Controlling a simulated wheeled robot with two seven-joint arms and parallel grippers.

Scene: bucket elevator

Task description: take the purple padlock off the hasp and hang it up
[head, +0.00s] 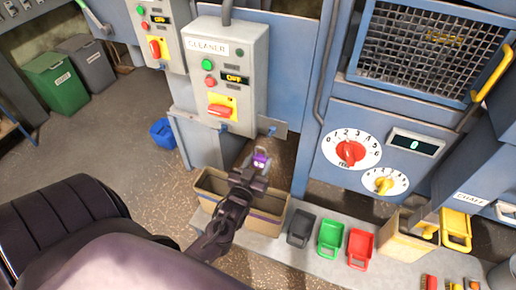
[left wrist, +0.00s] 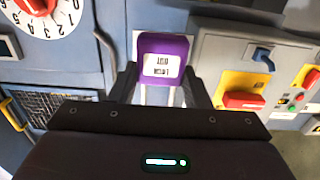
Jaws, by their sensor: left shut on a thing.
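The purple padlock (head: 261,158) is in my left gripper (head: 256,170), below the grey CLEANER box in the head view. In the left wrist view the padlock (left wrist: 163,58) has a white label and sits between the two dark fingers of the left gripper (left wrist: 162,88), which is shut on it. Pale shackle legs show below its body there. A small metal plate with a blue piece (head: 271,130) sticks out at the box's lower right, above the padlock. I cannot tell whether the shackle touches any hasp. My right gripper is not in view.
The CLEANER box (head: 226,80) carries a red switch handle on yellow and an OFF sign. An open cardboard box (head: 265,222) stands below my left gripper. Black, green and red scoops (head: 330,236) lie to its right. A dial panel (head: 350,150) stands at right.

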